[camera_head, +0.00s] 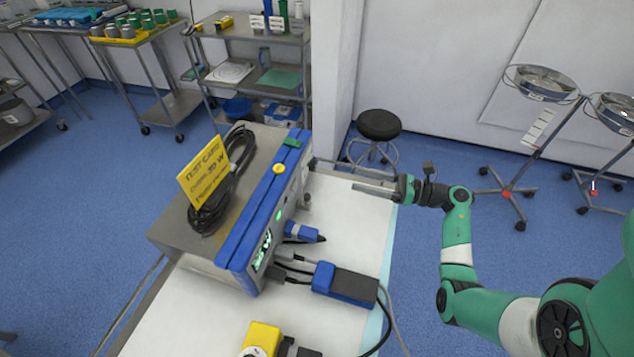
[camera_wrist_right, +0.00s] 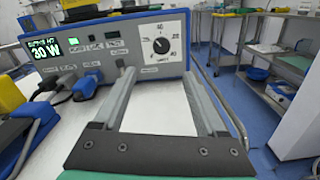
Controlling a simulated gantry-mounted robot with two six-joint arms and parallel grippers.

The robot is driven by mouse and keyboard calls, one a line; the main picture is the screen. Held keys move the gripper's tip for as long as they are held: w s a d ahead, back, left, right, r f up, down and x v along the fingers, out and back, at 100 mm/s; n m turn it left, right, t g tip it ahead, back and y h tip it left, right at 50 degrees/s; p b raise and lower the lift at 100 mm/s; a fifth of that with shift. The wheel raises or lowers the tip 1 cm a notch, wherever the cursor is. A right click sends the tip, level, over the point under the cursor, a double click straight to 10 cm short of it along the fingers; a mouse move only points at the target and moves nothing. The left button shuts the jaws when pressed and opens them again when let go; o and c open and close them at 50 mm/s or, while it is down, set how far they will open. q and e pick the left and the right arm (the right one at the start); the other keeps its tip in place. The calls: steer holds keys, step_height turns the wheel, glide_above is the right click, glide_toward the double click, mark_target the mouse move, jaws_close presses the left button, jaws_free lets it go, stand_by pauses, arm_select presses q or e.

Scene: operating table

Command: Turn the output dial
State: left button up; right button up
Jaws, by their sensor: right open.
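The generator is a grey box (camera_head: 185,235) with a blue front frame, standing on a white-covered table. Its output dial (camera_wrist_right: 161,46) is a black knob with a white pointer on a white scale panel, at the right of the front face in the right wrist view. A green display (camera_wrist_right: 48,50) at the left of that face seems to read 30 W. My right gripper (camera_head: 334,175) is open and empty in front of the dial. In the right wrist view its two fingers (camera_wrist_right: 158,77) point at the panel, apart from the knob. My left gripper is not in view.
A yellow test card (camera_head: 204,173) and a coiled black cable (camera_head: 222,190) are on top of the generator. Plugs, cables and a blue-black device (camera_head: 345,284) lie in front of it. A yellow device (camera_head: 262,338) is at the near edge. White table surface is clear below the fingers.

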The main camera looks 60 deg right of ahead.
mark_target(316, 166)
steer(key=shift+w+d+r, duration=0.1)
steer(key=shift+d+r, duration=0.2)
steer(key=shift+w, duration=0.25)
steer(key=w+b, duration=0.1)
steer(key=w, duration=0.2)
steer(key=w+a, duration=0.1)
steer(key=w, duration=0.3)
steer(key=w+a+b, duration=0.1)
steer(key=w, duration=0.2)
steer(key=shift+w+f+b, duration=0.1)
steer(key=shift+w+b, duration=0.15)
steer(key=shift+b, duration=0.05)
steer(key=shift+w, duration=0.3)
